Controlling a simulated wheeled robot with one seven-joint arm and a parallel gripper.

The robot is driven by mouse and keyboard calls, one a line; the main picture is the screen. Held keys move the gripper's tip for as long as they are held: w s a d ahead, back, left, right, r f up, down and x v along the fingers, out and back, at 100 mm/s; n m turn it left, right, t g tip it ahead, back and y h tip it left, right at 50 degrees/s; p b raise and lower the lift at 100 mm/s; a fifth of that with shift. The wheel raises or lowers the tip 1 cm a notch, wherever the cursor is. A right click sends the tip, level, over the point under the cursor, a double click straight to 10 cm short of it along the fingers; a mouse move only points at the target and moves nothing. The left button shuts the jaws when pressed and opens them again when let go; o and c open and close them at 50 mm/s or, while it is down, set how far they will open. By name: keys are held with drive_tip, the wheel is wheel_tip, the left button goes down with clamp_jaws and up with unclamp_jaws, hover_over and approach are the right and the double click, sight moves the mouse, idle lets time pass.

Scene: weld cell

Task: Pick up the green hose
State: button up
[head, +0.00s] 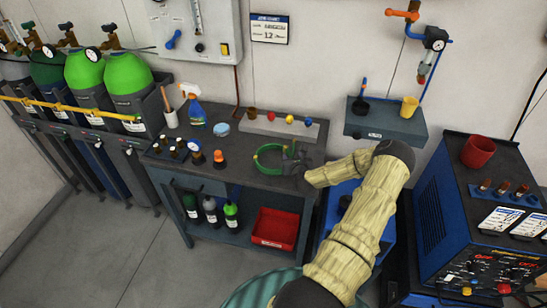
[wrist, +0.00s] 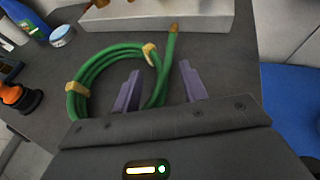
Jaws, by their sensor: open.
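The green hose (head: 268,157) lies coiled on the dark top of the workbench, near its right end. In the wrist view the coil (wrist: 97,70) has tan ties around it, and a straight end with a brass tip points up and away. My gripper (head: 293,160) is over the hose's right side. In the wrist view my gripper (wrist: 160,82) is open, with a purple-grey finger on each side of the straight end of the hose. The fingers do not press on it. I cannot tell how far above the bench the fingertips are.
On the workbench (head: 225,170), a pale block with coloured knobs (head: 280,126) stands behind the hose. An orange-topped item (head: 219,158), small dark bottles and a spray bottle (head: 196,108) are to the left. A blue welding machine (head: 440,220) stands at the right.

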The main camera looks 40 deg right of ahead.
drive_tip(key=shift+p+x, duration=0.3)
drive_tip(key=shift+x, duration=1.1)
drive_tip(key=shift+a, duration=0.1)
drive_tip(key=shift+c, duration=0.2)
clamp_jaws()
